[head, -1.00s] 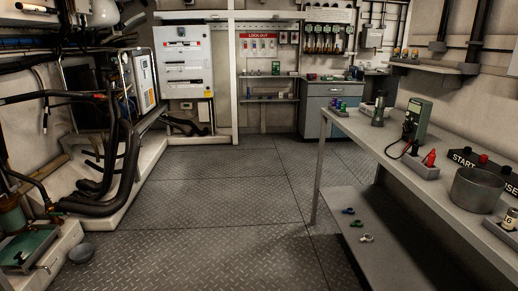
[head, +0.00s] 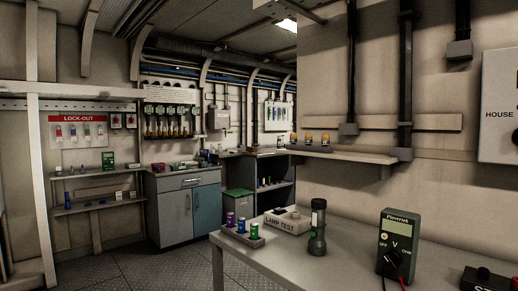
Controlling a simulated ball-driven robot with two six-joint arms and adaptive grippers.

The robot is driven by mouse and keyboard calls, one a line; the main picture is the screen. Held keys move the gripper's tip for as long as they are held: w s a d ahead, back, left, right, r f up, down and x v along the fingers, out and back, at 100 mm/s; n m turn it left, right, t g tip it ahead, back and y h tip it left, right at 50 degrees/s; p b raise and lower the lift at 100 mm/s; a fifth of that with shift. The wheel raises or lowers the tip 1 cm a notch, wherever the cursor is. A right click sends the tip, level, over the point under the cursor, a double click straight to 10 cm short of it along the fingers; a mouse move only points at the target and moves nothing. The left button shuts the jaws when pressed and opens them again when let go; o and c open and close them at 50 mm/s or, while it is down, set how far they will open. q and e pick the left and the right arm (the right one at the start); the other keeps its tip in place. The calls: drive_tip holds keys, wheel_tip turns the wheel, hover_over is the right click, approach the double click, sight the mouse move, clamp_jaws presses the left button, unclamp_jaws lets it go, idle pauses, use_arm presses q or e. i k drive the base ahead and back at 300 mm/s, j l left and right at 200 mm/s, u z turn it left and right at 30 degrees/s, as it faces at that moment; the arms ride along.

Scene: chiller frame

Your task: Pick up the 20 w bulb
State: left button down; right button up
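Three small amber-topped items that look like bulbs stand in a row on the wall shelf: a left one (head: 282,139), a middle one (head: 309,138) and a right one (head: 325,139). No wattage marking is readable on them, so I cannot tell which is the 20 w bulb. A white box marked LAMP TEST (head: 287,221) stands on the bench below. Neither of my grippers is in view.
The bench (head: 345,262) holds a tray (head: 238,236) with purple, blue and green cylinders, a dark flashlight (head: 318,228) and a green multimeter (head: 397,243). The wall shelf (head: 350,155) sits above it. Floor (head: 165,275) is clear left of the bench.

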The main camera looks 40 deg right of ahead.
sight(293, 136)
drive_tip(key=i+u, duration=0.15)
drive_tip(key=i, duration=0.6)
drive_tip(key=i+u, duration=0.2)
drive_tip(key=i, duration=0.55)
drive_tip(key=i+l+u, duration=0.15)
drive_tip(key=i, duration=0.6)
drive_tip(key=z, duration=0.5)
drive_tip(key=i+j+z, duration=0.1)
drive_tip(key=z, duration=0.85)
drive_tip(key=j+z, duration=0.1)
drive_tip(key=z, duration=0.35)
drive_tip(key=j+z, duration=0.1)
drive_tip(key=z, duration=0.4)
drive_tip(key=i+j, duration=0.05)
